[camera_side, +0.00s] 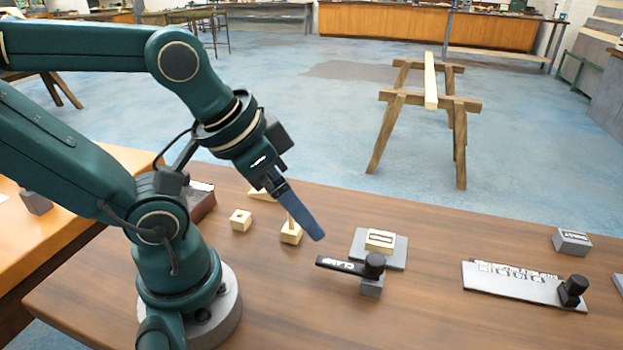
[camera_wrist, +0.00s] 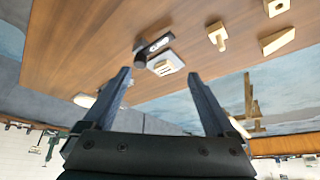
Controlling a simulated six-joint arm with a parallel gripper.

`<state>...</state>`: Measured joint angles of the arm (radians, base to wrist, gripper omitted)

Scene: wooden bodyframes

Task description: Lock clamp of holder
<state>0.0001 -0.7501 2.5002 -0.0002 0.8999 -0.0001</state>
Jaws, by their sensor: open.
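The holder is a grey plate (camera_side: 398,258) on the table with a pale wooden block (camera_side: 380,240) on it. Its clamp, a black lever (camera_side: 338,264) with white lettering, lies at the near side and points left from a black round knob (camera_side: 374,263) on a grey block. In the wrist view the clamp (camera_wrist: 158,43) and the holder plate (camera_wrist: 166,62) appear beyond the fingertips. My gripper (camera_side: 314,233) is above the table, left of the clamp and apart from it. In the wrist view my gripper (camera_wrist: 158,76) is open and empty, its two blue fingers spread wide.
Small wooden blocks (camera_side: 241,219) and (camera_side: 290,235) stand left of the holder. A grey lettered plate (camera_side: 510,282) with a black knob (camera_side: 572,289) lies to the right, and a grey block (camera_side: 571,242) stands behind it. Bare table separates the holder from this plate.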

